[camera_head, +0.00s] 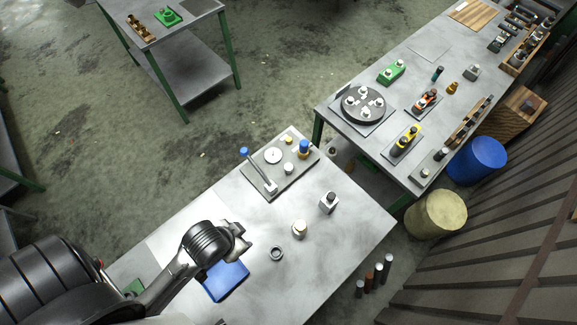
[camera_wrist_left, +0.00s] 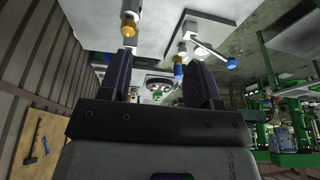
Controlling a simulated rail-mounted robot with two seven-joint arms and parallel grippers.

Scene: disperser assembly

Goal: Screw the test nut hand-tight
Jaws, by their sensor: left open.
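My left gripper (camera_head: 243,241) is open over the near table, above and beside the blue mat. Its two dark fingers stand apart in the left wrist view (camera_wrist_left: 158,58), with nothing held between them. A dark grey ring (camera_head: 276,253), which looks like a nut, lies on the table just right of the gripper, apart from it. A pale round part with a yellowish base (camera_head: 299,230) stands further right; a similar brass-coloured part (camera_wrist_left: 128,28) shows by the left finger in the wrist view. I cannot tell for sure which part is the test nut. My right gripper is out of view.
A fixture plate (camera_head: 268,188) with a blue-knobbed lever (camera_head: 257,170) and posts sits at the table's back. A small grey block (camera_head: 328,202) stands right of centre. The blue mat (camera_head: 226,281) lies near the hand. The table's right front is clear.

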